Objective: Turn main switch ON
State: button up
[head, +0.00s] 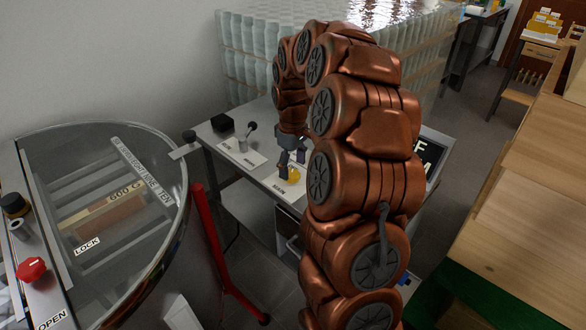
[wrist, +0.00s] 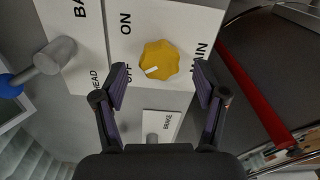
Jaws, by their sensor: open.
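The main switch is a yellow knob (wrist: 159,60) on a white plate (wrist: 185,22) marked ON, OFF and MAIN in the wrist view. Its white pointer line is directed at the OFF side. My gripper (wrist: 160,80) is open, with one finger to each side of the knob's lower edge in the picture; I cannot tell whether either touches it. In the head view the yellow knob (head: 293,175) shows beside my gripper (head: 292,162), on the grey table. My arm covers part of the table there.
Beside the switch, a grey lever (wrist: 55,55) with a blue tip stands on another labelled plate. A plate marked BRAKE (wrist: 163,125) lies below in the wrist view. A red post (head: 215,250) and a round glass-topped tank (head: 110,200) stand left of the table.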

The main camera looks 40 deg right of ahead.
jog(key=shift+f, duration=1.1)
jog(key=c, duration=1.1)
jog(key=shift+c, duration=0.2)
jog(key=m+b, duration=0.2)
jog(key=m, duration=0.1)
jog(key=shift+f+b, duration=0.15)
jog(key=shift+b, duration=0.25)
jog(key=m+b, duration=0.2)
jog(key=m, duration=0.1)
jog(key=shift+m, duration=0.3)
jog(key=m+b, duration=0.2)
jog(key=m, duration=0.1)
jog(key=shift+a+m+b, duration=0.1)
jog(key=shift+m+b, duration=0.5)
jog(key=shift+m, duration=1.5)
jog(key=shift+r, duration=0.2)
